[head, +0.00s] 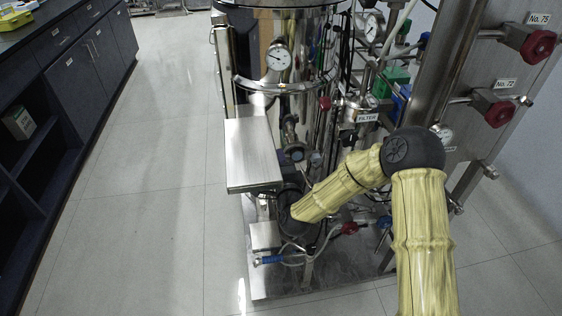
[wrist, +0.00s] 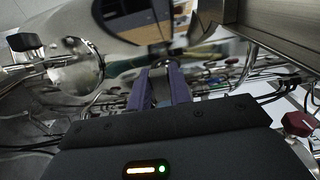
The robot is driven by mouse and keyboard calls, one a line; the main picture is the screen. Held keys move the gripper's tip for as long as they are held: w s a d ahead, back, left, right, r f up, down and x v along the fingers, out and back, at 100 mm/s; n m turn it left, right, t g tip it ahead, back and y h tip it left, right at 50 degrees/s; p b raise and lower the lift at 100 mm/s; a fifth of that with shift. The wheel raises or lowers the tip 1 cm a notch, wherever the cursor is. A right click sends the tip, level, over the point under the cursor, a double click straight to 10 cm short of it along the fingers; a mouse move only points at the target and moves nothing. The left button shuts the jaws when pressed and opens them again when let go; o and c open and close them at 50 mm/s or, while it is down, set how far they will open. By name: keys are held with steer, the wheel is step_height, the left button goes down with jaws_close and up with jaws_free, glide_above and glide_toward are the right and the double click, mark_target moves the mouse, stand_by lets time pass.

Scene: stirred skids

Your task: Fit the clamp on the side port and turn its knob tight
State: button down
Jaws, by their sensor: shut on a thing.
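My gripper (wrist: 161,74) shows two purple fingers in the wrist view, shut on a small greyish metal piece at the fingertips. It looks like part of the clamp, but its shape is mostly hidden. In the head view my yellow-sleeved arm reaches down and left, and its dark end (head: 287,205) sits low beside the steel vessel; the fingers are hidden there. A short steel fitting (head: 293,153) on the vessel's front, above the arm's end, may be the side port. I cannot make out a clamp or knob on it.
A flat steel box (head: 252,155) stands just left of my arm's end. Red-handled valves (head: 497,114) line the right panel. Hoses lie on the skid base (head: 285,287). Open floor (head: 150,190) lies left.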

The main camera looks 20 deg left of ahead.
steer(key=shift+w+a, duration=0.35)
steer(key=shift+w, duration=0.25)
stand_by(1.3)
steer(key=c, duration=0.9)
jaws_free()
steer(key=b+v, duration=0.1)
steer(key=v, duration=0.7)
stand_by(0.6)
steer(key=shift+d, duration=0.1)
stand_by(0.3)
